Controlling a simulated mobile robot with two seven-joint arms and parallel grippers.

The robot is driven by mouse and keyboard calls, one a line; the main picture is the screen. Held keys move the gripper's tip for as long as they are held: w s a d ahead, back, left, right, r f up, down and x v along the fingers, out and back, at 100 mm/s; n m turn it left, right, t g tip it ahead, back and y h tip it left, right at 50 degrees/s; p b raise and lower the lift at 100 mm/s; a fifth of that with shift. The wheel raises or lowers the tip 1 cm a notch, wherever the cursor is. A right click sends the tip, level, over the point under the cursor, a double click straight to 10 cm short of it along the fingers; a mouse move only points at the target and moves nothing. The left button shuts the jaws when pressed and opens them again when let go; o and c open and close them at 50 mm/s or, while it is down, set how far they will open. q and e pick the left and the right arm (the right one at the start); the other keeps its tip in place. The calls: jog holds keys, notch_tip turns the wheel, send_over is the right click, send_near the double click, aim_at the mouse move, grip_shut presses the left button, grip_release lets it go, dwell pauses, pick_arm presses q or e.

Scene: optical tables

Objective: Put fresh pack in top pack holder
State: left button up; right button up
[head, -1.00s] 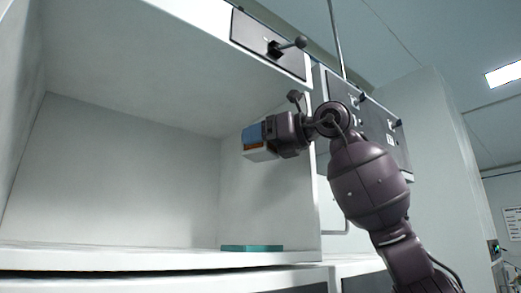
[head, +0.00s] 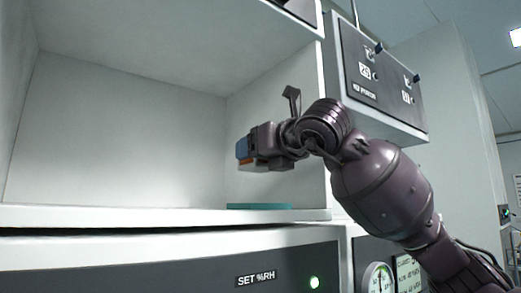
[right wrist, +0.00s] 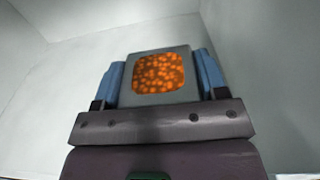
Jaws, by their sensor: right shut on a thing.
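My right gripper (head: 243,151) reaches into the open white cabinet from the right. It is shut on a pack (right wrist: 158,72), a pale grey block with a window full of orange beads. In the right wrist view the blue fingers clasp the pack on both sides. In the head view the pack (head: 246,166) is mostly hidden by the gripper, and it is held above the cabinet floor. I cannot make out a pack holder in these frames. My left gripper is not in view.
A flat teal piece (head: 258,206) lies on the cabinet floor (head: 130,217) below the gripper. The cabinet's right wall is close to my arm. A dark control panel (head: 372,82) with switches is at the right, and a "SET %RH" panel (head: 180,268) is below. The cabinet's left side is clear.

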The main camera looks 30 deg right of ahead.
jog(key=shift+w+f+b, duration=0.1)
jog(key=shift+f+b, duration=1.35)
jog(key=shift+f, duration=1.7)
jog(key=shift+f, duration=0.1)
jog(key=shift+f+b, duration=0.2)
jog(key=shift+b, duration=0.2)
jog(key=shift+f, duration=0.1)
